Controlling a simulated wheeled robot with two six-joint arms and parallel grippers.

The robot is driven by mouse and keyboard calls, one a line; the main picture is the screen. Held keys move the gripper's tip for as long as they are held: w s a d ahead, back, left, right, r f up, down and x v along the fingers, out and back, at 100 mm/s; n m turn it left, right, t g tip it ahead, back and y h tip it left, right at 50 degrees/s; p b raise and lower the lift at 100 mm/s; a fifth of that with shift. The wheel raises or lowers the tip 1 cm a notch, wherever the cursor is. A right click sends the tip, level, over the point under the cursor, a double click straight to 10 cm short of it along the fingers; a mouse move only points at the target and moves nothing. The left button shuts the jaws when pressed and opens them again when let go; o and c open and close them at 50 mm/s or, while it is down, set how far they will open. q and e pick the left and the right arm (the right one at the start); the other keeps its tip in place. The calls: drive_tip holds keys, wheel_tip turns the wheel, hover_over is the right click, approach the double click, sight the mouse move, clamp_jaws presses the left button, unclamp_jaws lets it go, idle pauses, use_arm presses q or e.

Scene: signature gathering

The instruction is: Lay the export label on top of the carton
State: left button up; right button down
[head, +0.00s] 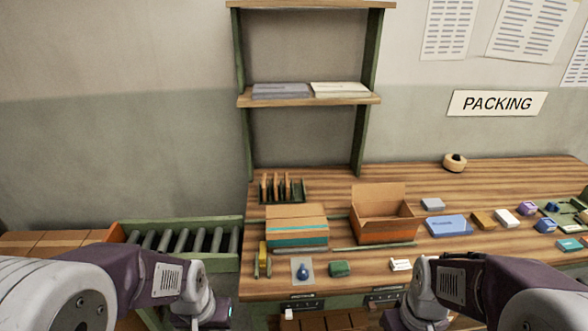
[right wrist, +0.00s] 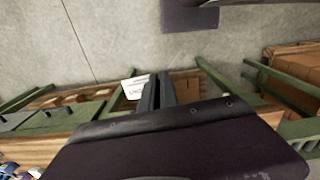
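A closed brown carton (head: 297,238) with a teal stripe stands on the packing bench, left of centre in the head view. An open-topped brown carton (head: 385,232) stands right of it. A small white printed label (head: 400,264) is near the bench's front edge; I cannot read it.
A yellow tool (head: 262,260), a card with a blue blob (head: 303,271) and a green block (head: 340,269) sit along the front edge. Blue, tan and white packs (head: 448,226) lie at right. A roller conveyor (head: 185,241) is at left; shelves (head: 310,98) rise behind.

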drive_tip(key=w+a+f+m, duration=0.1)
drive_tip(key=w+a+f, duration=0.2)
drive_tip(key=w, duration=1)
wheel_tip(320, 180, down, 2)
drive_tip(key=shift+w+a+f+m, duration=0.15)
drive_tip(key=shift+a+f+m, duration=0.05)
drive_tip(key=shift+m, duration=0.1)
